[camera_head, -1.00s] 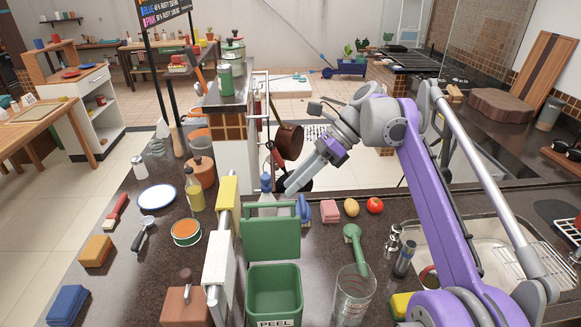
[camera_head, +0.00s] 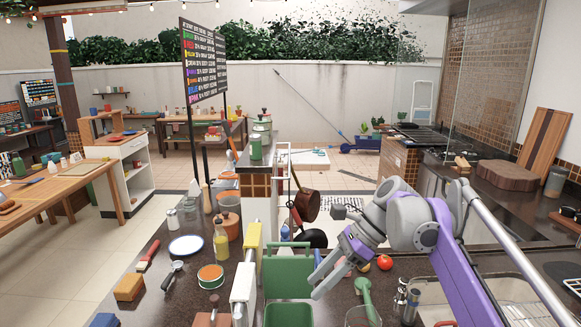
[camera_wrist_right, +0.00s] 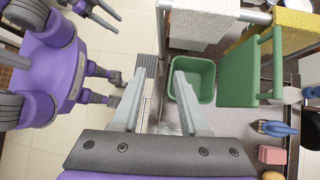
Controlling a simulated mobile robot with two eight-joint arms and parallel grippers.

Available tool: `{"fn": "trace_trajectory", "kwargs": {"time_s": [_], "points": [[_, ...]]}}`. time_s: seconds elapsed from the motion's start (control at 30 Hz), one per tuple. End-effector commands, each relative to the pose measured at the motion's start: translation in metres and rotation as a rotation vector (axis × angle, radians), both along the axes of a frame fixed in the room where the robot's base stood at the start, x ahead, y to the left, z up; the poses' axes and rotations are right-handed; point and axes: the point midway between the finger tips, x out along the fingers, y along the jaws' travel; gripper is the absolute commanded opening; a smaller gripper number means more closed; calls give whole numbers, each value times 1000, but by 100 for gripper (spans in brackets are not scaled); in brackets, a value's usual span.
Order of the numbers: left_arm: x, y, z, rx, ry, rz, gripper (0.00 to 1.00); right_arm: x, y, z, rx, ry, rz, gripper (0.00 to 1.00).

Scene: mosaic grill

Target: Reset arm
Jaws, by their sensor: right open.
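My right gripper (camera_head: 318,277) is open and empty, at the end of my purple and grey arm that comes in from the right. In the head view it hangs over the dark counter, in front of the green bin (camera_head: 289,313). In the right wrist view its two fingers (camera_wrist_right: 160,74) stand apart with nothing between them. There the green bin (camera_wrist_right: 192,82) lies just right of the fingers, and I see no contact.
A sink is at the lower right. Tiled floor lies open at left.

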Motion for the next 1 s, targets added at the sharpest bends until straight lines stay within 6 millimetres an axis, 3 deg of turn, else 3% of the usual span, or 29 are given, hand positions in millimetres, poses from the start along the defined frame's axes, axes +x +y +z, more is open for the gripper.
{"fn": "trace_trajectory", "kwargs": {"time_s": [0.27,0.5,0.7,0.83,1.0], "points": [[1,0,1,0,-1,0,50,-54,-27,-55,-197,-387,263,44],[1,0,1,0,-1,0,50,-125,-68,-137,-485,-763,689,44],[1,0,1,0,-1,0,50,-177,-99,-202,-720,-969,1073,44],[1,0,1,0,-1,0,50,-196,-111,-228,-817,-1027,1245,44],[1,0,1,0,-1,0,50,-204,-116,-240,-864,-1051,1332,44]]}}
